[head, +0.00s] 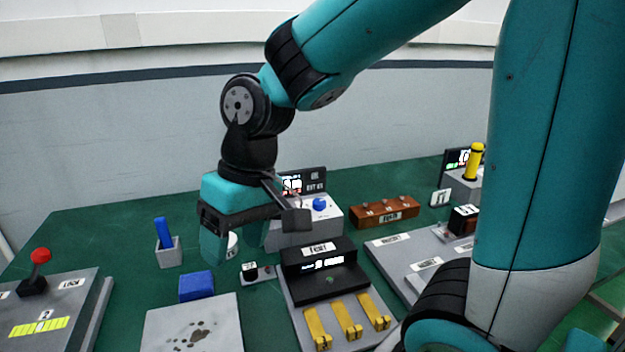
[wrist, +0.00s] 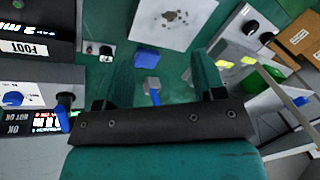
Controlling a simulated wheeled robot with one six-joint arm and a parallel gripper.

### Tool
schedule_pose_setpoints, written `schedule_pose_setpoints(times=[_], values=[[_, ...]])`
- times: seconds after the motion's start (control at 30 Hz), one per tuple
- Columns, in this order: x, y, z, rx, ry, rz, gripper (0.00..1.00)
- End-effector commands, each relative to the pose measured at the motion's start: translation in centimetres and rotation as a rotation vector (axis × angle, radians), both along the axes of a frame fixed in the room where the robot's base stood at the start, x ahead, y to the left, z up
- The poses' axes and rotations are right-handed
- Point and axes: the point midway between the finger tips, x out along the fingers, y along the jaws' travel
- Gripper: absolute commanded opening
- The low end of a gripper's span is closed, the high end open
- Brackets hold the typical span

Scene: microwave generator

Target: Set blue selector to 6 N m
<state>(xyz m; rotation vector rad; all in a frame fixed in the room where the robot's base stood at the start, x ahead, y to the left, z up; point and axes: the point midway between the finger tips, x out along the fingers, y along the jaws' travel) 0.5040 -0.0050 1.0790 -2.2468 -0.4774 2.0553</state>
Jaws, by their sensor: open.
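The blue selector (head: 320,204) is a round knob on top of a grey box (head: 325,219) with a lit display (head: 292,184) behind it. My gripper (head: 234,247) hangs pointing down, left of the selector box and apart from the knob. In the wrist view my gripper (wrist: 163,78) has its fingers spread with nothing held between them.
A blue block (head: 196,286) and a grey holder with a blue handle (head: 168,252) stand near my gripper. A black unit with yellow levers (head: 347,319) is in front of the selector box. A brown block (head: 384,212) stands right. Green table is bare at the back left.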

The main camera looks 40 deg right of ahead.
Motion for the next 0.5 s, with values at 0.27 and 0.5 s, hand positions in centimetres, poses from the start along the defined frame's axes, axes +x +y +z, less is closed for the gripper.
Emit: schedule_pose_setpoints(times=[0.27, 0.5], values=[[13.0, -18.6, 6.3, -0.126, 0.149, -0.815, 0.63], [14.5, -29.3, 5.4, -0.183, 0.217, -1.2, 0.63]])
